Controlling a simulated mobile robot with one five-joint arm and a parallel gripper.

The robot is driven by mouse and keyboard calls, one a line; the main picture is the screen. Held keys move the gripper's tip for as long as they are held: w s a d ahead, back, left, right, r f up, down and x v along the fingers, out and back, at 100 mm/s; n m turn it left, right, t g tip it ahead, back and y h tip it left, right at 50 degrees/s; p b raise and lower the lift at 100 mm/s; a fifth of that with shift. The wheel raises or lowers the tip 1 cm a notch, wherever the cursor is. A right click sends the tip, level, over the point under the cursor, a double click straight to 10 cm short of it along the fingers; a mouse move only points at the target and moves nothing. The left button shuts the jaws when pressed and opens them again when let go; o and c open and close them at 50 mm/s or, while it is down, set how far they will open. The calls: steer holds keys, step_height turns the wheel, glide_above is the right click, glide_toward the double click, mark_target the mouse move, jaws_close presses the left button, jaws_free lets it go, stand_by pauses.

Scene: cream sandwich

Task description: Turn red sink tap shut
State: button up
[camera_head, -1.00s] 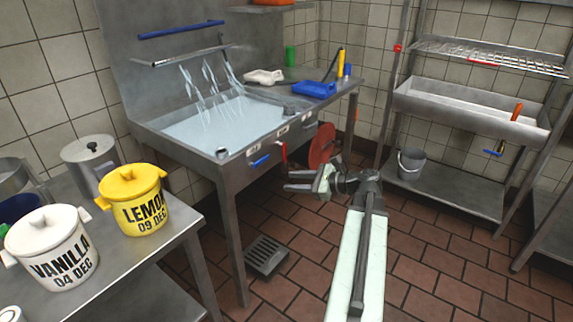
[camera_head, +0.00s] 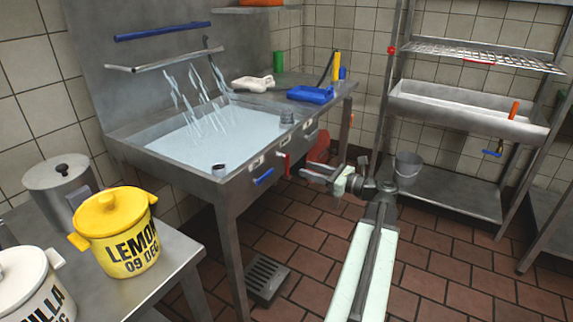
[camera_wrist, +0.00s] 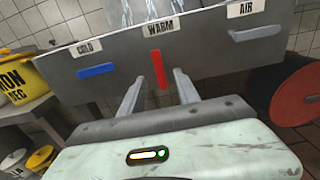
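The red sink tap handle (camera_head: 284,163) hangs upright on the sink's front panel. In the wrist view, the red handle (camera_wrist: 160,69) is under the WARM label, between the fingertips of my gripper (camera_wrist: 159,84). My gripper is open, with a gap on each side of the handle. In the head view, my gripper (camera_head: 308,172) is just to the right of the red handle. Whether a finger touches it cannot be told. Streams of water fall into the full sink (camera_head: 200,135).
A blue handle (camera_wrist: 97,70) lies level under the COLD label, left of the red one. A grey handle (camera_wrist: 257,32) is under AIR. A red reel (camera_wrist: 285,92) is at the right. A side table holds a yellow LEMON pot (camera_head: 116,235).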

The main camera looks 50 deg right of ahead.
mark_target(288, 164)
steer(key=x, duration=0.7)
steer(key=shift+a, duration=0.15)
jaws_close()
stand_by(1.1)
